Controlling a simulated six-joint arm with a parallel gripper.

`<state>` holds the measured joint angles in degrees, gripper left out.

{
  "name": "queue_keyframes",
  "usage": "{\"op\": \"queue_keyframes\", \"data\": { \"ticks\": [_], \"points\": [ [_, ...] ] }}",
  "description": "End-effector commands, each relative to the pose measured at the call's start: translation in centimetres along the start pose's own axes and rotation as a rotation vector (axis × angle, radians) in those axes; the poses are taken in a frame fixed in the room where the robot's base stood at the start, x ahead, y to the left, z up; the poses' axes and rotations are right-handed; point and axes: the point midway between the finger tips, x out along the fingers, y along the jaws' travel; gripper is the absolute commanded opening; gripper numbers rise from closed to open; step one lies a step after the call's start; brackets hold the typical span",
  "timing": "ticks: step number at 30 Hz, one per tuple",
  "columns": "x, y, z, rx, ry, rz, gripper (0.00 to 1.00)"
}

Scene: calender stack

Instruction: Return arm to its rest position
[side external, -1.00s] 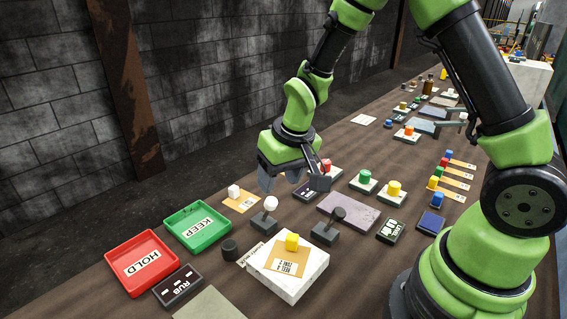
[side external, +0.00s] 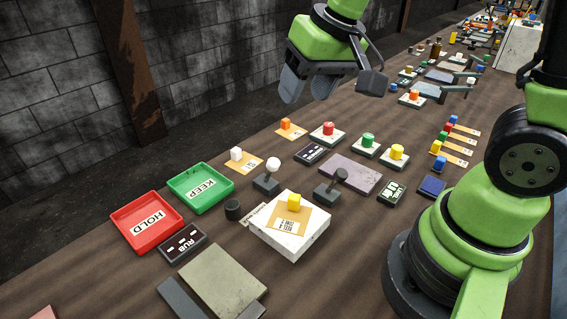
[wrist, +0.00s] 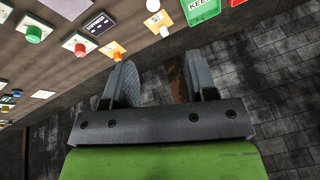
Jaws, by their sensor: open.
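My gripper (side external: 331,88) is open and empty, raised above the far edge of the brown table (side external: 225,252) in the side view. In the wrist view my gripper (wrist: 162,84) shows two grey fingers spread apart with nothing between them. Beneath it on the table lie an orange block on a tan card (side external: 287,125) and a red button on a white base (side external: 328,130). No object touches the fingers.
A red HOLD tray (side external: 147,222) and a green KEEP tray (side external: 201,187) stand at the left. A white box (side external: 290,235) carries a card and yellow block (side external: 294,201). Two small levers (side external: 266,180) stand nearby. The air around my gripper is clear.

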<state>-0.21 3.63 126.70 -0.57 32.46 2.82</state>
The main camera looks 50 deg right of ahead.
Motion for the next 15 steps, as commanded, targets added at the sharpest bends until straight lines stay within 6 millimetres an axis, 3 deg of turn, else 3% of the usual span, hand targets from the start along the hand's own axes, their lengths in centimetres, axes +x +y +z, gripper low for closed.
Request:
{"op": "queue_keyframes", "data": {
  "ticks": [1,6,10,15],
  "points": [
    [-2.1,-0.1,0.7,0.010,0.036,-0.021,0.52],
    [-7.3,0.1,4.0,0.041,0.111,-0.085,0.52],
    [-9.7,0.3,6.7,0.057,0.157,-0.131,0.52],
    [-11.1,0.6,9.0,0.068,0.192,-0.171,0.52]
  ]
}}
